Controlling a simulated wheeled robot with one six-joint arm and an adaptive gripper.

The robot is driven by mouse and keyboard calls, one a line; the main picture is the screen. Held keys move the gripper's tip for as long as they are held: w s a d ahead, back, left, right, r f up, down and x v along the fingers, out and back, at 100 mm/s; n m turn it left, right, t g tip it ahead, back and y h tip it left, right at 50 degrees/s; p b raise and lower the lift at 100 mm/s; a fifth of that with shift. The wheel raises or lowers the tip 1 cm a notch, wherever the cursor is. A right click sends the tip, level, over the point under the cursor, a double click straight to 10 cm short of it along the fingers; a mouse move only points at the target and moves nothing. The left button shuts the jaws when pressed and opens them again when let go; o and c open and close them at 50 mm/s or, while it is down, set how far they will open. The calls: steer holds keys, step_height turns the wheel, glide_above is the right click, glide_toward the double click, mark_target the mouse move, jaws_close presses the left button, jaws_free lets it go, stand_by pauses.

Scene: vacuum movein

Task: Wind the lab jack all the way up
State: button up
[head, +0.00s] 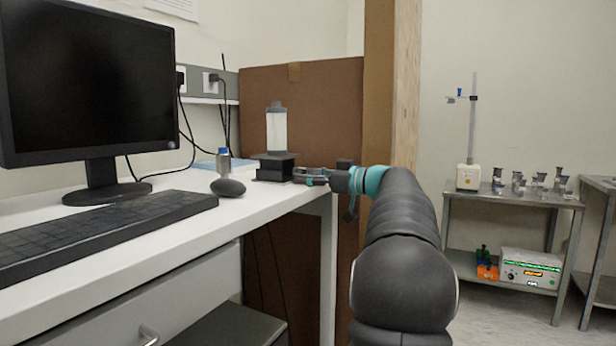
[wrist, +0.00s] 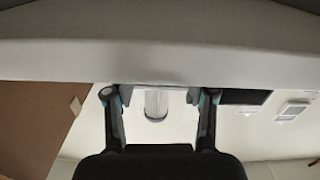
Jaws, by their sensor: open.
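The black lab jack (head: 273,168) stands on the far right end of the white desk. A clear cylinder with a grey cap (head: 277,130) stands upright on its top plate. The jack looks low, with little height between its plates. My gripper (head: 302,177) is level with the jack, just at its right side. In the wrist view, my gripper's two fingers (wrist: 158,96) are spread apart, with the pale cylinder (wrist: 155,104) showing between and beyond them. The jack's knob is not distinct in either view, and I cannot tell whether a finger touches it.
A small bottle with a blue cap (head: 223,160) and a dark mouse (head: 228,187) stand left of the jack. A monitor (head: 90,80) and keyboard (head: 90,230) fill the desk's left. A brown panel (head: 325,110) rises behind the jack. The desk's edge (wrist: 160,45) crosses the wrist view.

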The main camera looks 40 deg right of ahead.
jaws_close()
steer(key=shift+m+b, duration=0.3)
steer(key=shift+m, duration=0.5)
jaws_free()
steer(key=shift+s, duration=0.1)
steer(key=v, duration=1.1)
steer(key=shift+s+d, duration=0.15)
steer(key=shift+s, duration=0.25)
